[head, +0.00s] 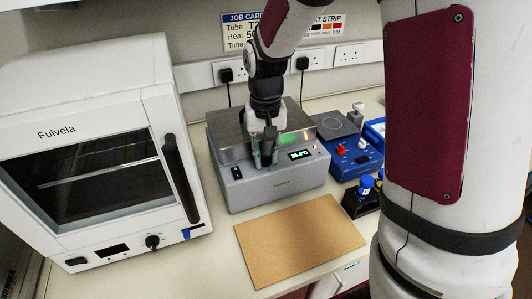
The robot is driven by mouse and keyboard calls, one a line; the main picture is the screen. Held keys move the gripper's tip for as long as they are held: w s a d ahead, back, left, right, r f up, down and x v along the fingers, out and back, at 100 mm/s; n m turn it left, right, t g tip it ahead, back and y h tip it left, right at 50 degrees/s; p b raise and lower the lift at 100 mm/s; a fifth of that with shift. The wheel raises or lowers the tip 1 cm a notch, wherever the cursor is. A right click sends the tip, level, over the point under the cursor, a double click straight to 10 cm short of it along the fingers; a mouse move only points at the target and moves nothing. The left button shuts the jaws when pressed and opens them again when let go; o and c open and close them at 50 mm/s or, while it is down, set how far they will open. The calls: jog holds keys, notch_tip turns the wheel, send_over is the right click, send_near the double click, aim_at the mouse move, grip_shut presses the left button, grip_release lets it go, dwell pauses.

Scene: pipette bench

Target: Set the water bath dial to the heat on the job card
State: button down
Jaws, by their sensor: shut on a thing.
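The water bath (285,185) is a grey box with a metal lid, standing on the bench in the head view. Its small display (299,154) is lit with green digits in °C, too small to read surely. My gripper (266,158) reaches down to the front panel, left of the display, and is shut on the dial, which the fingers hide. The job card (240,28) hangs on the back wall. It shows lines for tube, heat and time; the heat seems to start with 5, and my arm covers the rest.
A white Fulvela oven (95,90) stands at the left. A blue device (350,158) with red and white knobs is right of the bath. A dark rack (360,203) with blue-capped items is in front of it. A brown mat (300,240) lies bare on the bench.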

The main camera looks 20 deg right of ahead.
jog(key=shift+w+m, duration=0.1)
jog(key=shift+m, duration=1.1)
jog(key=shift+r, duration=0.1)
jog(key=c, duration=1.4)
grip_release()
jog(key=shift+o, duration=0.2)
